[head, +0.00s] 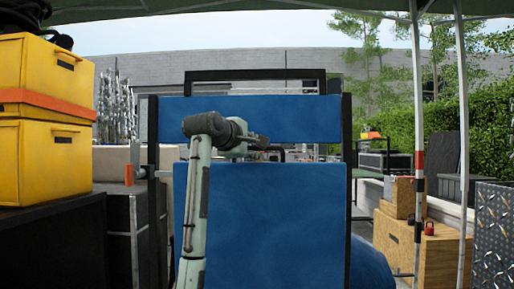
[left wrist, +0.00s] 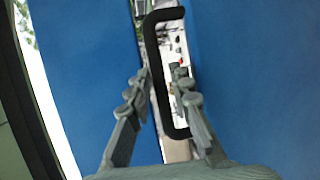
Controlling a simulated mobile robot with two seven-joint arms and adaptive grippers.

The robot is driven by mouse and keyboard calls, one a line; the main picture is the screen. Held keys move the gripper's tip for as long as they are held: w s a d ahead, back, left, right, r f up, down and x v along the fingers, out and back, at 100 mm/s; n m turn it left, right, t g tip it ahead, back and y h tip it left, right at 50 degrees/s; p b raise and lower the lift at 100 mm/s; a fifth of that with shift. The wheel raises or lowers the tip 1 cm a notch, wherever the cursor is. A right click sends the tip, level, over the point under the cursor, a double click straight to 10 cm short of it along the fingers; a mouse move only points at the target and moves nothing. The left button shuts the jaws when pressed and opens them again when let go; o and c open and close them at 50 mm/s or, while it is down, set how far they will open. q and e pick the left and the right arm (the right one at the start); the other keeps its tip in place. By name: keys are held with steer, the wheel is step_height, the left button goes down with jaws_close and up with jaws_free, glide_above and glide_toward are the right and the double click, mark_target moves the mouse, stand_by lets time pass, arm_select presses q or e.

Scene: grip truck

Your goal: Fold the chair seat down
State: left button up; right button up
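The blue chair seat (head: 262,225) stands folded up in the head view, below a blue backrest strip (head: 285,115) in a black frame (head: 348,190). My left gripper (head: 262,143) is at the gap between the two blue panels, near the seat's top edge. In the left wrist view my left gripper (left wrist: 161,76) is open, its fingers on either side of a black bar handle (left wrist: 157,70). The handle's ends meet the right-hand blue panel (left wrist: 255,70). I cannot tell whether the fingers touch it. My right gripper is out of view.
Yellow cases (head: 40,155) sit on a dark box (head: 50,240) at the left. Wooden boxes (head: 425,245), canopy poles (head: 419,130) and a metal-plate case (head: 495,235) stand at the right. A grey wall and hedge are behind.

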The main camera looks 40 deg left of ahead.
arm_select(q)
steer(key=shift+c, duration=0.2)
jaws_close()
steer(key=shift+f, duration=0.1)
